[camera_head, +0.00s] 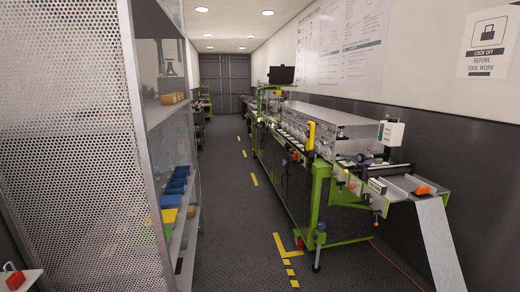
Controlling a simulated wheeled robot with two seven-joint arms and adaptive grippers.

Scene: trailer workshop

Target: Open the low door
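I cannot tell for sure which thing is the low door. Dark panels (291,185) close the lower side of the green-framed machine on the right; any handle or hinge on them is too small to make out. A tall grey double door (225,78) stands shut at the far end of the aisle. Neither of my grippers is in view.
A perforated metal rack (75,150) with blue bins (176,182) fills the left. The long machine (325,130) lines the right, with a metal sheet (438,240) hanging off its near end. An orange cable (398,268) lies on the floor. The aisle (228,220) between is clear.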

